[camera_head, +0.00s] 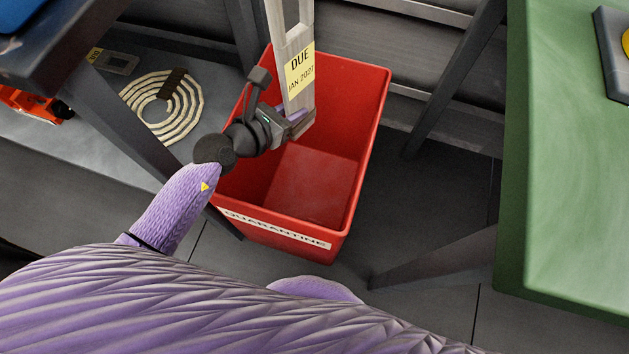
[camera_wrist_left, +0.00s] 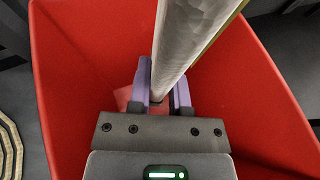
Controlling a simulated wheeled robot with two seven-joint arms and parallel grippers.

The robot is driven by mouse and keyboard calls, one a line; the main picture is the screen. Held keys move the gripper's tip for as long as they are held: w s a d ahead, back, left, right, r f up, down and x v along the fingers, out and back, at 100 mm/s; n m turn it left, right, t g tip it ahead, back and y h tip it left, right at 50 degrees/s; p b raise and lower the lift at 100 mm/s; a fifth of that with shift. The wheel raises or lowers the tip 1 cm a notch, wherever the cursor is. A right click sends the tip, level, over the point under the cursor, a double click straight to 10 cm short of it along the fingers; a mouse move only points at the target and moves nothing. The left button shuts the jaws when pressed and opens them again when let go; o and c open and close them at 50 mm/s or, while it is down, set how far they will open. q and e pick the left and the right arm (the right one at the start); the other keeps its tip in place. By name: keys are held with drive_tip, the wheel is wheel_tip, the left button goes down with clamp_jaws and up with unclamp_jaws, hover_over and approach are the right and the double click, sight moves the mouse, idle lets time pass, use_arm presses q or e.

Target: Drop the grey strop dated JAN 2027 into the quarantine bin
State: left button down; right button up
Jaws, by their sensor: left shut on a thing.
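The grey strop (camera_head: 276,14) hangs as a long loop with a yellow tag (camera_head: 300,75) reading DUE JAN and a year whose last digit is hard to read. My left gripper (camera_head: 299,117) is shut on the strop near its lower end. Gripper and strop end are over the opening of the red quarantine bin (camera_head: 376,130), labelled QUARANTINE on its front. In the left wrist view the strop (camera_wrist_left: 185,35) runs up between the two purple fingers (camera_wrist_left: 162,95), with the red bin walls (camera_wrist_left: 75,60) around them. The visible bin floor is empty. My right gripper is out of view.
A dark table leg (camera_head: 130,140) stands left of the bin. Behind it, a coiled rope (camera_head: 190,108) lies on a grey shelf. A green-topped table (camera_head: 570,180) is on the right. Dark floor between bin and green table is clear apart from table legs.

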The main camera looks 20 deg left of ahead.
use_arm(q)
wheel_tip(320, 180, down, 4)
drive_tip(key=b, duration=0.2)
drive_tip(key=shift+r+b, duration=0.1)
drive_tip(key=shift+b, duration=0.25)
drive_tip(key=shift+r, duration=0.25)
drive_tip(key=shift+c, duration=2.4)
unclamp_jaws()
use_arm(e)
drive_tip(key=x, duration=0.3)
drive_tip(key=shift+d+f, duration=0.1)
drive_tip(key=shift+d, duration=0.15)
use_arm(q)
drive_tip(key=p+v, duration=0.3)
drive_tip(key=v, duration=0.7)
drive_tip(key=shift+p, duration=0.4)
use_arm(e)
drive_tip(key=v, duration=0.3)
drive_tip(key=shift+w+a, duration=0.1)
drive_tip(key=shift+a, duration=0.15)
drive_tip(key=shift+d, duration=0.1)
